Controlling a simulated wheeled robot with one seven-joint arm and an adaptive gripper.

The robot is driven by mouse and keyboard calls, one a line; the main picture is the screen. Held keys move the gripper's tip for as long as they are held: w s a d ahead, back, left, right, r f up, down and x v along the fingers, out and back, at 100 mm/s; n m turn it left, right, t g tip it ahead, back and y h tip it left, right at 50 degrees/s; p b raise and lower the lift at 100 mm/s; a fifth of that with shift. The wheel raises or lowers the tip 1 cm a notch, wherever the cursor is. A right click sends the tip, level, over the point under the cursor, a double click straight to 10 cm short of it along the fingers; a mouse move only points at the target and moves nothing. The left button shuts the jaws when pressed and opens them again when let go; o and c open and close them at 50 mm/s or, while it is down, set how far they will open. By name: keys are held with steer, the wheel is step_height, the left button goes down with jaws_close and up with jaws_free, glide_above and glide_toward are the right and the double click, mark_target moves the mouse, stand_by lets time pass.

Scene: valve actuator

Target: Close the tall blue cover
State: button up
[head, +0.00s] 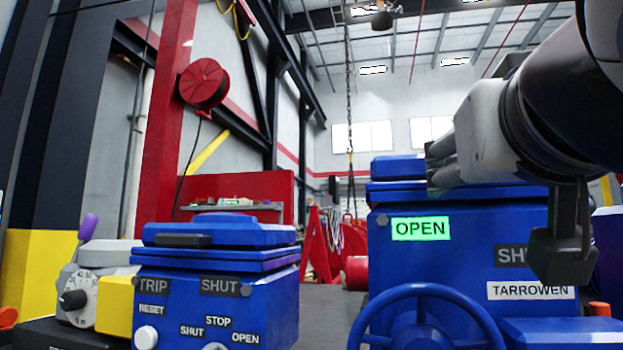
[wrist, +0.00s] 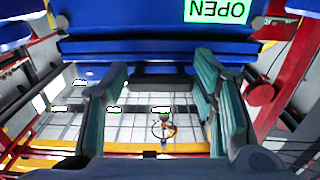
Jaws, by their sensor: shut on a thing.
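The tall blue cover (head: 398,168) tops the larger blue actuator box (head: 462,240) at the right of the head view. It appears to lie low on the box; my arm hides its right part. In the wrist view, which is upside down, the cover (wrist: 150,48) spans the top middle. My gripper (wrist: 163,82) has one finger on each side of a dark handle (wrist: 160,83) at the cover's edge and is shut on it. In the head view my gripper (head: 440,162) is at the cover's front, and the handle is hidden.
A smaller blue box (head: 215,300) with its own lid stands to the left. A blue handwheel (head: 425,320) sits in front of the larger box, below the green OPEN label (head: 421,228). A red post and reel (head: 204,83) stand behind. Free space shows between the boxes.

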steer(key=shift+w+f, duration=0.1)
steer(key=shift+f, duration=0.4)
steer(key=o, duration=1.6)
steer(key=shift+o, duration=0.4)
steer(key=shift+r, duration=0.15)
steer(key=v, duration=1.2)
steer(key=shift+r, duration=0.1)
